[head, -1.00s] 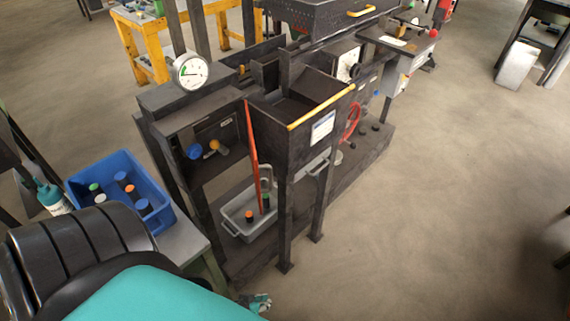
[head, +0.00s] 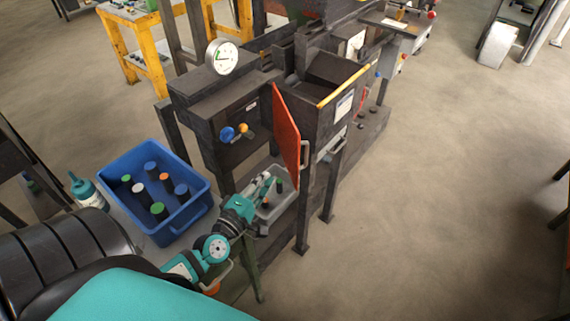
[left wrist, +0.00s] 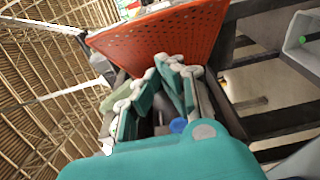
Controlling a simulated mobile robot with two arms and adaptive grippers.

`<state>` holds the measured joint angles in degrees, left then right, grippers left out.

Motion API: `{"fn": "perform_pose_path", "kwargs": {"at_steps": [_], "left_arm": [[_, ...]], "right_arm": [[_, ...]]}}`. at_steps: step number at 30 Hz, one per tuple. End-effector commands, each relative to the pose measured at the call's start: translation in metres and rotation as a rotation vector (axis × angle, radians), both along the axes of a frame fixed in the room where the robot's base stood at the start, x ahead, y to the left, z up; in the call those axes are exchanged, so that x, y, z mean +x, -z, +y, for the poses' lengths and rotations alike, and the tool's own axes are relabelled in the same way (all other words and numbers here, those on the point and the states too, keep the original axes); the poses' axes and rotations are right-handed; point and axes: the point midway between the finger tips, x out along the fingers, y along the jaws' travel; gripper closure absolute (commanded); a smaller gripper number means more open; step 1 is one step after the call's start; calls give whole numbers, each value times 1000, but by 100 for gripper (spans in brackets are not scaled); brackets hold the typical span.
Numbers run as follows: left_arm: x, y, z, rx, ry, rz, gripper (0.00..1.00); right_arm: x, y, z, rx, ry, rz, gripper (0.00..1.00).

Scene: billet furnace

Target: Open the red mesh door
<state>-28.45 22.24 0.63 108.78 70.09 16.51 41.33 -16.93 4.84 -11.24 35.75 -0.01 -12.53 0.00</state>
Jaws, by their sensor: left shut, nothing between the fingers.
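The red mesh door (head: 287,125) shows in the head view at a steep angle on the furnace front, standing out from the dark frame. Its pale bar handle (head: 304,153) is at its right edge. My left gripper (head: 266,183) is below and left of the door, over the grey bin. It is shut and empty. In the left wrist view the perforated red door (left wrist: 165,40) spans the top, just beyond my gripper's fingertips (left wrist: 170,65). I cannot tell whether they touch it. My right gripper is not in view.
A blue crate (head: 205,208) with several capped cylinders stands left of my left arm. A grey bin (head: 278,214) sits under the door. The floor (head: 440,190) on the right is clear.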

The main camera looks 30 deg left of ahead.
Motion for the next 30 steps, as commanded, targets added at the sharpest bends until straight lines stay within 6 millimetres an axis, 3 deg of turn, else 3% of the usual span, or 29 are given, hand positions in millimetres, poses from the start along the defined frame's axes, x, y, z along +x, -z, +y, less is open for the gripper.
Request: {"fn": "perform_pose_path", "kwargs": {"at_steps": [6,12,30], "left_arm": [[45,-3,1,-2,0,-1,100],[64,-1,-16,1,0,1,100],[74,-2,-24,-2,-26,-1,100]], "right_arm": [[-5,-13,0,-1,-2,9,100],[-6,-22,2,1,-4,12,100],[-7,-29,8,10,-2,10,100]]}}
